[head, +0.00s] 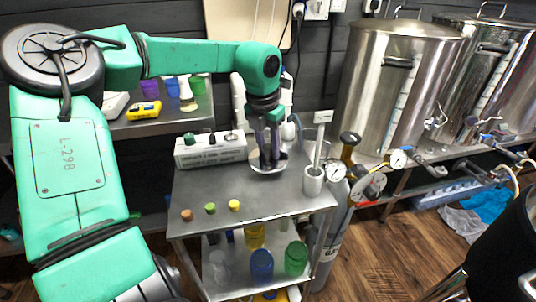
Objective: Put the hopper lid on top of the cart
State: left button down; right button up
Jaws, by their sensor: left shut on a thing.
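The hopper lid (265,165), a shiny round metal disc, is at the back of the cart's (265,195) grey metal top. My left gripper (269,148) points down from above and is shut on the lid, hiding part of it. The lid is on or just above the cart top; I cannot tell whether it touches. My right gripper is not in view.
Small orange, green and yellow pieces (210,208) line the front left. The front middle is clear. Steel kettles (390,85) stand at right.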

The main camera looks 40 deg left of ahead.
aim_at(264, 161)
pick_arm(q)
jog(key=shift+f, duration=0.9)
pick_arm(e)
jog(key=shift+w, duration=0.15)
pick_arm(q)
jog(key=c, duration=0.5)
grip_release()
jog(key=shift+c, duration=0.2)
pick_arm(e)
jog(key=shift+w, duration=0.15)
pick_arm(q)
jog(key=shift+r, duration=0.1)
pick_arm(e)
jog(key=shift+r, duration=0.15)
pick_arm(q)
notch_tip(264, 161, up, 12)
jog(key=s+p, duration=0.1)
jog(key=shift+s+d, duration=0.15)
jog(key=shift+s, duration=0.25)
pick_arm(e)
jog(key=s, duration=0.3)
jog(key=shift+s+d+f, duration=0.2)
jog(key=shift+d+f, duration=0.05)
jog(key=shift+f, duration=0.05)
